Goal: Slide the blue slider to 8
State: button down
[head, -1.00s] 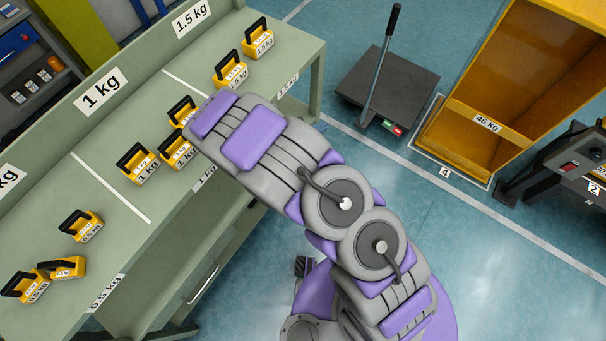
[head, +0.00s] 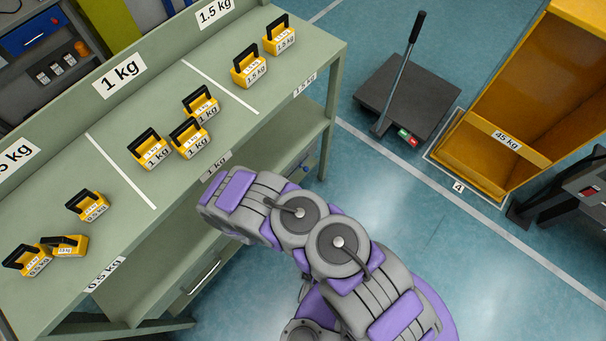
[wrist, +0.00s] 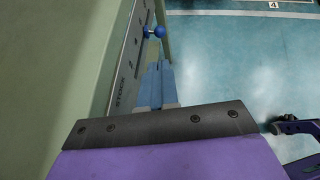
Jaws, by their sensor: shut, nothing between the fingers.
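The blue slider shows in the wrist view as a round blue knob (wrist: 159,32) standing out from a grey upright panel (wrist: 128,55). The panel has dark lettering and small marks along it; I cannot read which number the knob is at. My gripper (wrist: 158,68) points toward the knob from below in the wrist view. Its blue-grey fingers are shut and empty, with a visible gap between their tips and the knob. In the head view my gripper is hidden behind my arm's end, beside the bench front.
The green bench (head: 120,215) carries several yellow weights with black handles, such as one at its middle (head: 150,152). A dark platform with a lever (head: 408,95) and a yellow crate (head: 505,150) stand to the right.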

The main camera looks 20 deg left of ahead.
jog(key=b, duration=0.3)
send_near(305, 170)
jog(key=a+f+x, duration=0.1)
jog(key=x, duration=0.4)
jog(key=shift+w+d+f+b, duration=0.15)
jog(key=shift+w+d+b, duration=0.3)
jog(key=shift+w+d, duration=0.25)
